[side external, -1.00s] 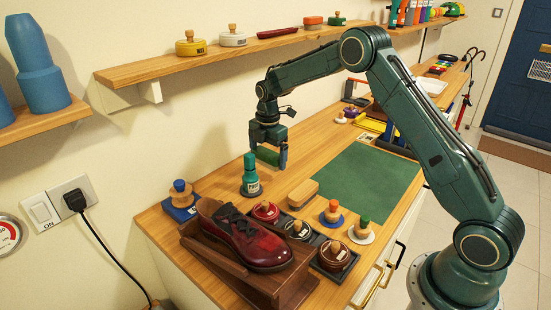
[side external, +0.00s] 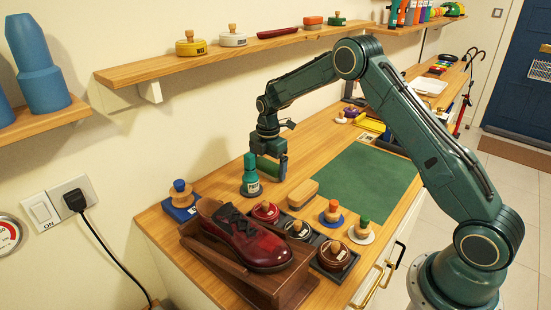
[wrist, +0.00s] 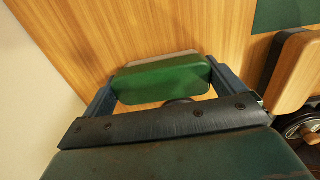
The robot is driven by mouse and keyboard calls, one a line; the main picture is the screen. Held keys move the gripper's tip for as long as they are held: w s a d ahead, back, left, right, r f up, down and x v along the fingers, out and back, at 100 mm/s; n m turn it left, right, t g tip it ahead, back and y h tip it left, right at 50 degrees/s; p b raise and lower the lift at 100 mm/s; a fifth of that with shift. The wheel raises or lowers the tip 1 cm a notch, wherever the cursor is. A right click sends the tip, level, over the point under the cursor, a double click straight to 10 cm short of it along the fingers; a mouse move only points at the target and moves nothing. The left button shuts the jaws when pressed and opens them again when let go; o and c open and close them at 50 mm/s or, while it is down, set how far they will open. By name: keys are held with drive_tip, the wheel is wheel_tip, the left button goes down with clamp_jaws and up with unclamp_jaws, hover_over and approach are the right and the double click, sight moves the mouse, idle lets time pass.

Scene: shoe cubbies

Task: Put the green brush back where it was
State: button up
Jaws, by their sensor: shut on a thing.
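My gripper (side external: 270,168) is shut on the green brush (wrist: 160,80), which lies crosswise between the two fingers in the wrist view. A pale strip shows along the brush's far edge. In the side view the brush is low over the wooden worktop (side external: 220,187), behind and right of the teal bottle; the gripper mostly hides it. I cannot tell if it touches the wood.
The teal bottle (side external: 250,176) stands close to the gripper's left. A wooden-backed brush (side external: 303,193) lies in front, beside the green mat (side external: 365,180). Tins (side external: 265,211) and a red shoe (side external: 245,236) on a stand are nearer. The wall shelf (side external: 235,53) is above.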

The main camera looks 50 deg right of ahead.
sight(269, 164)
drive_tip(key=o, duration=0.7)
drive_tip(key=shift+f, duration=0.1)
drive_tip(key=shift+c, duration=0.2)
wheel_tip(269, 164, up, 12)
drive_tip(key=shift+s+r, duration=0.15)
drive_tip(key=shift+r, duration=0.05)
drive_tip(key=shift+r, duration=0.1)
idle(0.3)
